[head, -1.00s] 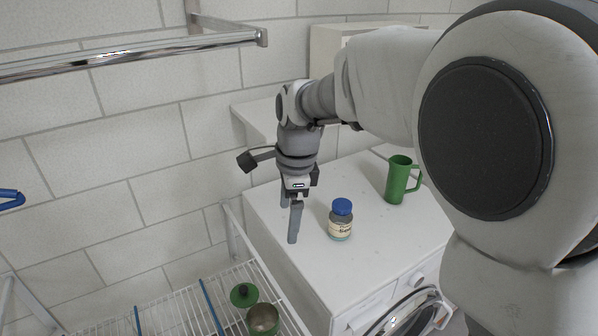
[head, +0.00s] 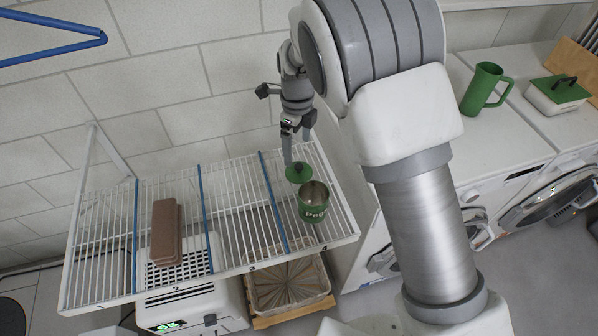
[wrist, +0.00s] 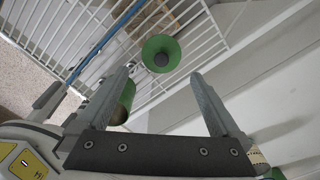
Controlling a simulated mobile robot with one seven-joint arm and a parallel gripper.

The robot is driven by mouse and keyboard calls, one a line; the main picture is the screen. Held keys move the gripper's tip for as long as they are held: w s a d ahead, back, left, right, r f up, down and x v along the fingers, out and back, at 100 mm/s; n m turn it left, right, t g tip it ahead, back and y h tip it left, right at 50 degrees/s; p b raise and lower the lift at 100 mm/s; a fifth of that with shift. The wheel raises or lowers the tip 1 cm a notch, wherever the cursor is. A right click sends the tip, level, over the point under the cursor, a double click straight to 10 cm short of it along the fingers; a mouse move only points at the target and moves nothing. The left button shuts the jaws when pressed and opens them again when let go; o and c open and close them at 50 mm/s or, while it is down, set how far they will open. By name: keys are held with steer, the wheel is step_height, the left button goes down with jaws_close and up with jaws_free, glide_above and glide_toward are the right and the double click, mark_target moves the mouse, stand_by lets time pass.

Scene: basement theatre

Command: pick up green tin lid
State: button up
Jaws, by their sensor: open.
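The green tin lid (head: 298,173) is a round green disc with a dark knob. It lies on the white wire rack (head: 103,260), at the right end near the wall, behind the open green tin (head: 313,203). My gripper (head: 291,158) is above the rack, close to the lid in the head view, with its fingers pointing down. In the wrist view the lid (wrist: 161,54) shows ahead of the open, empty fingers (wrist: 160,88), apart from them. The tin (wrist: 124,102) is partly hidden behind the left finger there.
Blue dividers (head: 272,200) split the rack. Brown blocks (head: 167,232) lie in another section. A green mug (head: 485,88) and a green-lidded box (head: 557,93) stand on the white machines at right. A basket (head: 287,280) is below the rack.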

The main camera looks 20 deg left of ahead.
mark_target(299, 166)
step_height(299, 166, down, 9)
steer(key=shift+w+d, duration=0.15)
stand_by(0.4)
steer(key=shift+c, duration=0.3)
steer(key=c, duration=0.9)
